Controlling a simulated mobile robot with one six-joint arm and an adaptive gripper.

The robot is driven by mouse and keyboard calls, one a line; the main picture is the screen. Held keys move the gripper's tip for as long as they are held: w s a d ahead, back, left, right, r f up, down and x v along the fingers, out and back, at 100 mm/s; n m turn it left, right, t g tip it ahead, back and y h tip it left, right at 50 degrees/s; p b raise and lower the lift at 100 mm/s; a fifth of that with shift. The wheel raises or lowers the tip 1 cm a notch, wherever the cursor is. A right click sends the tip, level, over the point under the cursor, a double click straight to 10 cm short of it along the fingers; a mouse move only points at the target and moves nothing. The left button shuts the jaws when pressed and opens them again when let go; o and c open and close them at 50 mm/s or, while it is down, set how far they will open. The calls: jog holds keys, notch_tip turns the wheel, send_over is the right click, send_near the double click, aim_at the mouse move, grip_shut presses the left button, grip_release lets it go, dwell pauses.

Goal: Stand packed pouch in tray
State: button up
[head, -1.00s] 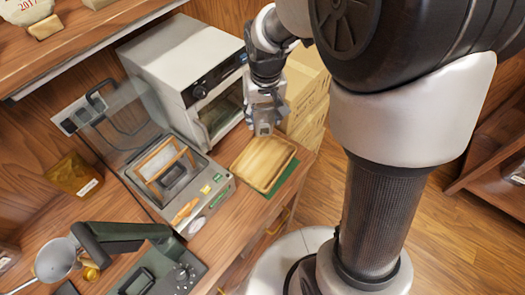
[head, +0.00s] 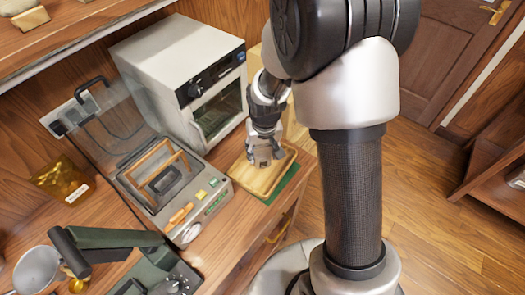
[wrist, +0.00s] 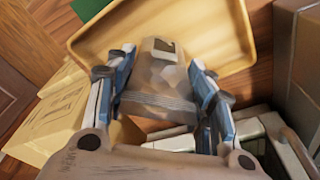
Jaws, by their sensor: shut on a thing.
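My gripper (head: 264,152) is above the shallow wooden tray (head: 250,187) in the head view, pointing down. In the wrist view my gripper (wrist: 163,62) is shut on a translucent brownish pouch (wrist: 158,88) with a small dark label. The pouch sits between the two blue-and-white fingers, its ribbed edge toward the palm. The tray (wrist: 108,38) spreads behind the pouch and fingers in the wrist view. In the head view the pouch is hard to make out from the fingers. I cannot tell whether it touches the tray floor.
The tray lies on a green mat (head: 283,184) near the counter's right edge. A white oven (head: 180,75) stands behind it, and a grey sealing machine (head: 160,190) with a raised clear lid is to its left. Cardboard boxes (wrist: 50,122) stand close by. A gold pouch (head: 62,178) lies far left.

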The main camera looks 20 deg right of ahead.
aim_at(264, 156)
jog(key=shift+r, duration=0.1)
jog(key=o, duration=0.9)
jog(key=s+r+p, duration=0.1)
jog(key=s+r, duration=0.2)
jog(key=r, duration=0.5)
jog(key=s+r+t+p, duration=0.1)
jog(key=s+r, duration=0.3)
jog(key=r, duration=0.3)
jog(key=s+r+p, duration=0.1)
jog(key=s+r, duration=0.2)
jog(key=r, duration=0.5)
jog(key=s+r+t, duration=0.1)
jog(key=s+r, duration=0.3)
jog(key=s, duration=0.8)
jog(key=shift+s+n+t, duration=0.15)
jog(key=shift+n+t, duration=0.25)
